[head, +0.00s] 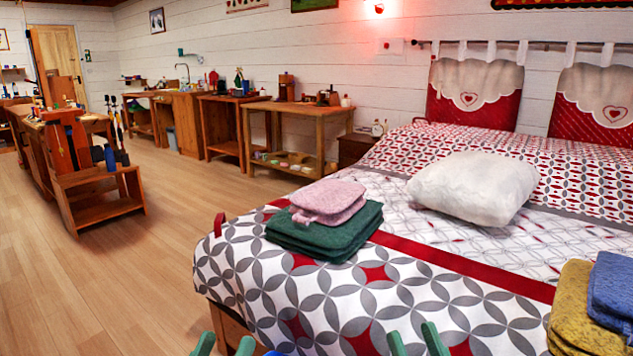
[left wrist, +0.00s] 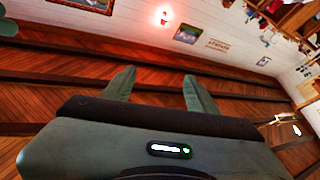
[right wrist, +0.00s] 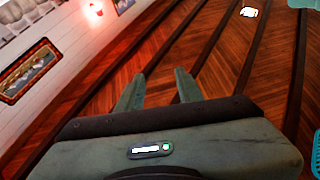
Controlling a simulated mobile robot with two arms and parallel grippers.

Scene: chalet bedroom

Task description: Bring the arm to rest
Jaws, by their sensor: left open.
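My left gripper (head: 225,345) shows at the bottom edge of the head view, left of centre. Only its green fingertips are visible there, standing apart. In the left wrist view its two fingers (left wrist: 158,88) are spread with nothing between them. My right gripper (head: 416,342) is at the bottom edge of the head view, right of centre, in front of the bed. In the right wrist view its fingers (right wrist: 159,88) are apart and empty. Both wrist cameras look up past the fingers at the wooden ceiling. Most of both arms is out of the head view.
The bed (head: 270,285) fills the right side. On it lie a pink folded towel (head: 330,197) on a green one (head: 325,232), a white pillow (head: 475,187), and yellow (head: 578,310) and blue (head: 613,290) towels. Wooden floor (head: 110,280) is clear at left; workbenches (head: 268,105) line the wall.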

